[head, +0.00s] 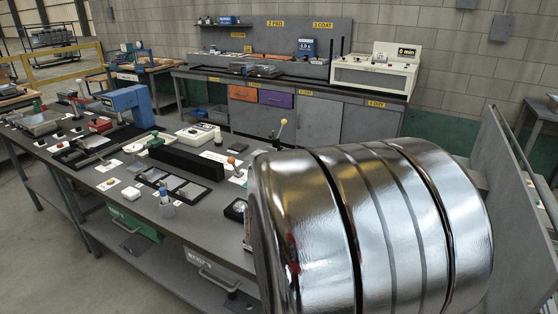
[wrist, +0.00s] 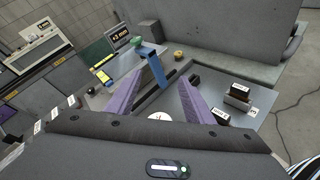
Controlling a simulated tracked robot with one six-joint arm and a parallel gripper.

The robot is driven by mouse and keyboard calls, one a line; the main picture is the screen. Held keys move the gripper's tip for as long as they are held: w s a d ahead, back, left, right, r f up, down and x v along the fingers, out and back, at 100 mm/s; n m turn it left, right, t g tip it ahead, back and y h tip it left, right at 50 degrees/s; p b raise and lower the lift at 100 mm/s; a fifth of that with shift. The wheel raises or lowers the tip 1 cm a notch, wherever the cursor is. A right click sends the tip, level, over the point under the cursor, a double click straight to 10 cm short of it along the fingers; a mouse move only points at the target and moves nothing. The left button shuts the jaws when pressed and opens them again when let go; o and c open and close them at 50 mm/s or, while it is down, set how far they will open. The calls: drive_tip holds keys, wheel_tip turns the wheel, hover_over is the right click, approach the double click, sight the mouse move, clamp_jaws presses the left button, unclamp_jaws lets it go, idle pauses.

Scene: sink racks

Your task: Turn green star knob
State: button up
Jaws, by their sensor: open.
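My gripper (wrist: 155,97) shows in the wrist view as two purple fingers spread wide apart, with nothing held between them. My shiny arm link hides the right of the bench.
In the wrist view a yellow item (wrist: 103,77), a dark display (wrist: 120,36) and dark blocks (wrist: 238,98) stand around the fingers. A grey wall panel (wrist: 225,30) rises behind. The head view shows a cluttered bench (head: 105,205) and a back counter with a white machine (head: 375,72).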

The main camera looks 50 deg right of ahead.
drive_tip(key=d+n+h, duration=0.4)
drive_tip(key=d+n, duration=0.2)
drive_tip(key=d, duration=0.4)
drive_tip(key=shift+s+d+f+n+t, duration=0.2)
drive_tip(key=shift+f+n+t, duration=0.1)
drive_tip(key=shift+f+n, duration=0.15)
drive_tip(key=x, duration=1.4)
drive_tip(key=shift+a, duration=0.1)
